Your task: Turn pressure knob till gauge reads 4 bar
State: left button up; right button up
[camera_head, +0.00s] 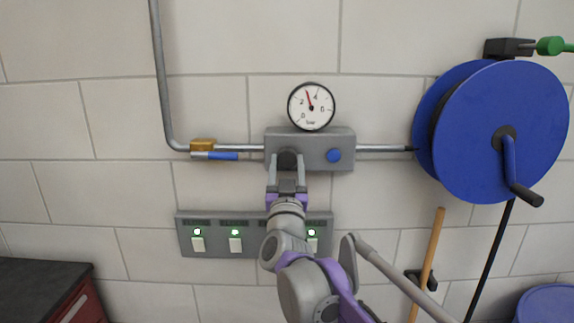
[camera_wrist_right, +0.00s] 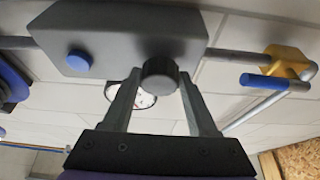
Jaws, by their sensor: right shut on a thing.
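The round white pressure gauge (camera_head: 311,107) sits on top of a grey regulator box (camera_head: 310,138) on the wall. Its red needle points up and slightly left, between 2 and 4, at about 3. The dark pressure knob (camera_head: 288,157) is on the left front of the box. My right gripper (camera_head: 287,168) is shut on the knob from below. In the right wrist view the fingers (camera_wrist_right: 160,85) stand on either side of the knob (camera_wrist_right: 160,76), and the gauge (camera_wrist_right: 143,95) is partly hidden. My left gripper is not in view.
A blue button (camera_head: 334,155) is on the box's right. A brass valve with a blue lever (camera_head: 222,156) is on the pipe at left. A switch panel (camera_head: 216,250) lies below, partly behind my right arm. A blue hose reel (camera_head: 470,130) with a crank is at right.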

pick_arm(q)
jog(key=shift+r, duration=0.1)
pick_arm(e)
jog(key=m+h, duration=0.1)
jog(key=m, duration=0.1)
jog(key=m+h+p, duration=0.1)
jog(key=m+h, duration=0.1)
jog(key=m, duration=0.1)
jog(key=shift+a+r, duration=0.1)
jog(key=shift+a, duration=0.1)
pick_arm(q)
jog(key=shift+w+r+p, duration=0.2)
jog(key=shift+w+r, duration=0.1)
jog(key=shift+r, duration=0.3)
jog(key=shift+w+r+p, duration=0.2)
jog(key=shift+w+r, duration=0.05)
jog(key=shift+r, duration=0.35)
pick_arm(e)
jog(key=shift+a+m+g+h, duration=0.1)
jog(key=shift+m+g+h, duration=0.35)
jog(key=shift+m, duration=0.9)
jog(key=shift+m+g+h, duration=0.25)
jog(key=shift+m+h, duration=0.4)
jog(key=shift+m, duration=0.7)
jog(key=o, duration=1.4)
